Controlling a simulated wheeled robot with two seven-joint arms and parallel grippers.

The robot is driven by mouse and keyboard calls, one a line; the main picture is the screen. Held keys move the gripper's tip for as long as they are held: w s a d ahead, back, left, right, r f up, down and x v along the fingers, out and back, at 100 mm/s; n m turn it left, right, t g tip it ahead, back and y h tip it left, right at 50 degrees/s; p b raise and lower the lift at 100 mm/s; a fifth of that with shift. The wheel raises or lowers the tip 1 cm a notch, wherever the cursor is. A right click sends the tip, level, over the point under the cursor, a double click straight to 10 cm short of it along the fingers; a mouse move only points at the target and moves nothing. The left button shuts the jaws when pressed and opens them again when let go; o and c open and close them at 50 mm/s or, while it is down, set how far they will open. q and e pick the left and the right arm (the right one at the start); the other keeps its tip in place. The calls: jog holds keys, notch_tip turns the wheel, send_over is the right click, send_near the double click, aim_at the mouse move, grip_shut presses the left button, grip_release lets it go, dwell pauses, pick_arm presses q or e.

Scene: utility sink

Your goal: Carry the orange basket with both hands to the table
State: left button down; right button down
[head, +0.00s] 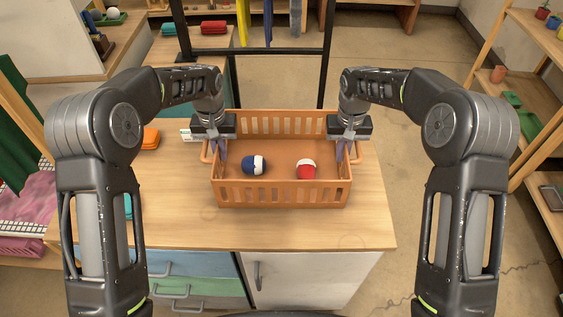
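The orange basket (283,195) has slotted walls and sits upright over the wooden worktop (290,232); I cannot tell if its base touches. A dark blue and white ball (254,165) and a red and white ball (306,169) lie inside it. My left gripper (220,150) points down at the basket's left side handle (206,154). My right gripper (346,152) points down at the right side handle (357,155). The fingers are small and overlap the handles and side walls, so whether they are closed on them is unclear.
Orange (150,138) and teal items lie on the worktop left of the basket, partly behind my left arm. A black frame (326,65) stands behind. Shelves (545,130) stand at the right. Open floor (400,55) lies beyond the worktop. The worktop's front strip is clear.

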pick_arm(q)
jog(key=shift+r, duration=0.15)
pick_arm(e)
jog(key=shift+r, duration=0.2)
